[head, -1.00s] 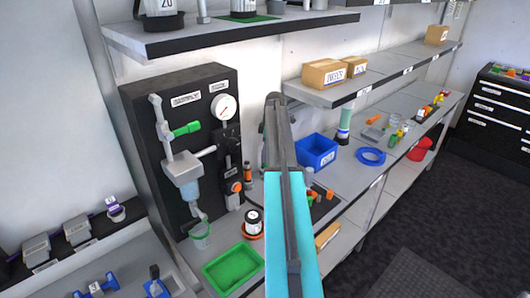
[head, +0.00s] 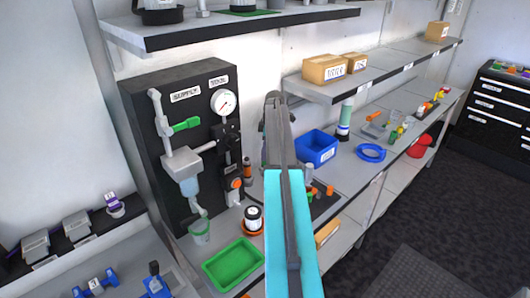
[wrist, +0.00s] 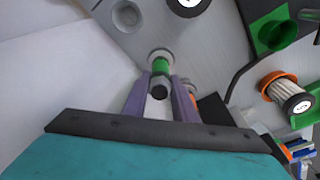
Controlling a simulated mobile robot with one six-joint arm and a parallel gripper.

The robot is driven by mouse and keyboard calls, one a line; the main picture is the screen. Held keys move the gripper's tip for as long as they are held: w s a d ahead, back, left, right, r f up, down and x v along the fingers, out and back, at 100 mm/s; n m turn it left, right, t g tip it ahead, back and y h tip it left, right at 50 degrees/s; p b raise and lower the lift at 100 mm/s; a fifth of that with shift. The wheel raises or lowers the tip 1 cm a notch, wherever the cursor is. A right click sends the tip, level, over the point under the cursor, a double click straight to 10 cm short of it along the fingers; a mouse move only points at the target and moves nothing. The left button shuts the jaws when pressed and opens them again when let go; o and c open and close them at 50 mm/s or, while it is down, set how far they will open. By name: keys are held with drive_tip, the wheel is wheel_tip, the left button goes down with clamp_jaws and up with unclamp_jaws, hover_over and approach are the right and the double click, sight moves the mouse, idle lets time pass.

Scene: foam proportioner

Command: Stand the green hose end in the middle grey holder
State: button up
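In the wrist view, a green-banded cylindrical piece (wrist: 161,67), apparently the green hose end, has a grey collar at its far side and a black near end. The two purple-grey fingers of my gripper (wrist: 164,82) lie on either side of it, very close. I cannot tell whether they press on it. A round grey recessed piece (wrist: 127,16) shows at the top; I cannot tell whether it is a holder. In the head view my arm covers the fingers and the piece between them, and I cannot pick out the middle grey holder for certain.
A black panel (head: 150,115) with a gauge (head: 223,102) and a green-handled valve (head: 186,125) stands left of my arm. A green tray (head: 233,264), a black-and-white jar (head: 253,217) and a blue bin (head: 316,145) are on the bench. A shelf (head: 370,75) overhangs at right.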

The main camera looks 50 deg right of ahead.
drive_tip(key=o, duration=0.4)
drive_tip(key=shift+r, duration=0.15)
drive_tip(key=shift+r+p, duration=0.35)
drive_tip(key=shift+r, duration=0.2)
drive_tip(key=shift+s+d+r+b, duration=0.25)
drive_tip(key=shift+r+b, duration=0.35)
drive_tip(key=shift+r, duration=1.35)
drive_tip(key=shift+s+d+r+b, duration=0.2)
drive_tip(key=shift+r+b, duration=0.45)
drive_tip(key=shift+r, duration=1.3)
drive_tip(key=shift+s+d+r+b, duration=0.2)
drive_tip(key=shift+r+b, duration=0.4)
drive_tip(key=shift+r, duration=1.35)
drive_tip(key=shift+s+a, duration=0.1)
drive_tip(key=shift+s, duration=0.05)
